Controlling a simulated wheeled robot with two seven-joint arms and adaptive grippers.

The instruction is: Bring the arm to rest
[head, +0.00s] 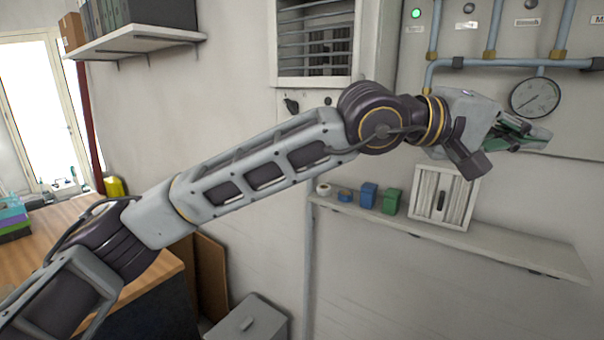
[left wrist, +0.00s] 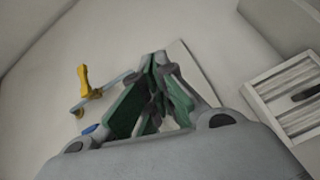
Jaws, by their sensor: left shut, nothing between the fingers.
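My left arm (head: 265,165) reaches from the lower left across the head view, stretched out toward the wall. My left gripper (head: 541,138) is at the right, in front of the wall panel and just below the round gauge. In the left wrist view its green-padded fingers (left wrist: 157,60) come together at the tips, with nothing held between them. I cannot tell from these views whether the fingertips touch the wall. My right gripper is in neither view.
A round gauge (head: 535,97) and blue pipes (head: 500,65) are close to the gripper. Below is a shelf (head: 480,248) with a small white cabinet (head: 441,198) and small blue and green boxes. A yellow-handled valve (left wrist: 84,80) is left of the fingers in the wrist view.

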